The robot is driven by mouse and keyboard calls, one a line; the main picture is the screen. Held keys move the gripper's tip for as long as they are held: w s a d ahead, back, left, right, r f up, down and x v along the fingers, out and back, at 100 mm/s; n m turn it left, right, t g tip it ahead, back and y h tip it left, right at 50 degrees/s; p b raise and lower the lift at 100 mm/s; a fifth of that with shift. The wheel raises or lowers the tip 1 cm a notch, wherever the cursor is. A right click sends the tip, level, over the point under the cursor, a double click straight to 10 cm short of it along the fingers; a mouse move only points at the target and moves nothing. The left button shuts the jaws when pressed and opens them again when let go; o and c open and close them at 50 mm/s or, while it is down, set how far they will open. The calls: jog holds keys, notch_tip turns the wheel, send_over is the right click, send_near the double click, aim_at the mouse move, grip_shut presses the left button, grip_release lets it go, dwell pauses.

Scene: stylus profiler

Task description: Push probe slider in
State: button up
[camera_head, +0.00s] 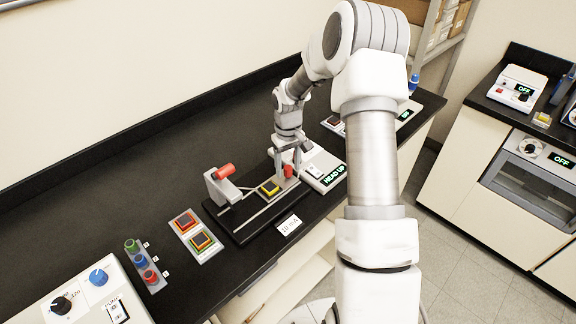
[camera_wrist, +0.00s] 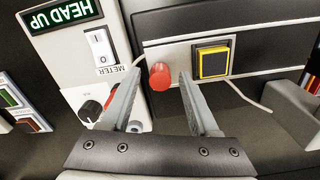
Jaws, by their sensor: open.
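A black base (camera_head: 245,230) with light rails sits on the dark bench. At its right end is a red knob (camera_head: 289,171), which also shows in the wrist view (camera_wrist: 160,76) in front of a pale bar. I take this to be the probe slider's knob. My gripper (camera_head: 291,163) points down at it. In the wrist view my gripper (camera_wrist: 157,80) is open, one finger on each side of the knob, with visible gaps; contact cannot be told. A yellow-framed dark block (camera_wrist: 212,61) lies beside the knob. A grey upright with another red knob (camera_head: 225,171) stands at the base's left end.
A white meter box with a "HEAD UP" display (camera_head: 334,175) adjoins the base on the right, with a switch (camera_wrist: 101,46) and a dial. A button panel (camera_head: 197,235) and coloured knobs (camera_head: 141,261) lie to the left. The bench behind the base is clear.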

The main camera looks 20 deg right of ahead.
jog(key=shift+f, duration=0.1)
grip_shut()
dwell(0.3)
dwell(1.1)
